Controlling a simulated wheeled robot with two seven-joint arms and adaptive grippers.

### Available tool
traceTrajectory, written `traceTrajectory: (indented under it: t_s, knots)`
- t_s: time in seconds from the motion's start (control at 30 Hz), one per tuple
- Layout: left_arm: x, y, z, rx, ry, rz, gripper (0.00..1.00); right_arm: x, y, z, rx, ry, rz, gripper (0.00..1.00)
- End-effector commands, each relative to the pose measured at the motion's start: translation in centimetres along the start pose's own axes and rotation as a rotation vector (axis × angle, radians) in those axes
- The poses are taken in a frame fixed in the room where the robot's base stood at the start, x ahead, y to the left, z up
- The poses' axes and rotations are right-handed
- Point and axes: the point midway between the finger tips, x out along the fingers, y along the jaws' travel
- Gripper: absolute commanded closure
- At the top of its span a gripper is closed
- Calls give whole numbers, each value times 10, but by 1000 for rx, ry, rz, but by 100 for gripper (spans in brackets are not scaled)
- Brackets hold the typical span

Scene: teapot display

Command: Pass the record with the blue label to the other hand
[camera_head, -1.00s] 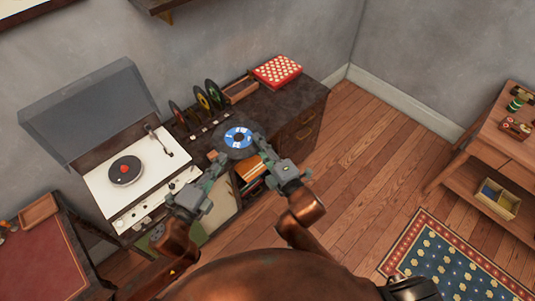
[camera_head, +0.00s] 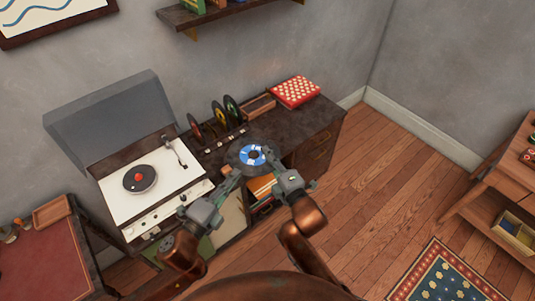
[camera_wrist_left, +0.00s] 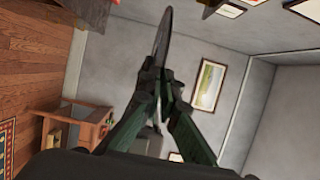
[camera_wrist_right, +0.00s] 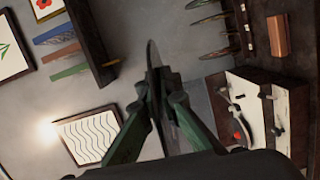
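The record with the blue label (camera_head: 253,155) is a dark disc held up in front of the dark cabinet. My right gripper (camera_head: 273,162) is at its right edge and my left gripper (camera_head: 233,176) at its lower left edge. In the left wrist view the record (camera_wrist_left: 163,35) shows nearly edge-on, and the left fingertips (camera_wrist_left: 160,76) close on its rim. In the right wrist view the record (camera_wrist_right: 153,52) is also edge-on, between the right fingertips (camera_wrist_right: 157,80). Both grippers look shut on the record.
A record player (camera_head: 115,197) with its lid up stands at the left. Several records stand upright in a rack (camera_head: 228,140) on the cabinet top (camera_head: 280,130), behind the held one. A red dotted box (camera_head: 296,92) sits at the cabinet's far right.

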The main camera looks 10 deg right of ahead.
Motion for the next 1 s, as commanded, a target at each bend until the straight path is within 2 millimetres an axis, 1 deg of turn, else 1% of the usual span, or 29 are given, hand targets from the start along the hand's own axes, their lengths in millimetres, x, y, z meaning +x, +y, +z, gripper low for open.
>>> traceTrajectory:
  t_s: [0.3, 0.6, 0.67, 0.9, 1.0]
  knots:
    - [0, -1, 0, 1, 0, -2, 100, 0, 0, 0, -1, 0, -1, 100]
    - [0, -1, 0, 1, 0, -1, 78, 0, 0, 0, 0, 0, -1, 100]
    - [0, 0, 0, 0, 0, -1, 75, 0, 0, 0, 0, 0, 0, 100]
    - [0, 0, 0, 0, -1, 0, 75, 0, 0, 0, 0, 0, 0, 100]
    - [-5, 0, 1, 0, -1, 1, 75, 0, 0, 0, 0, 0, 0, 100]
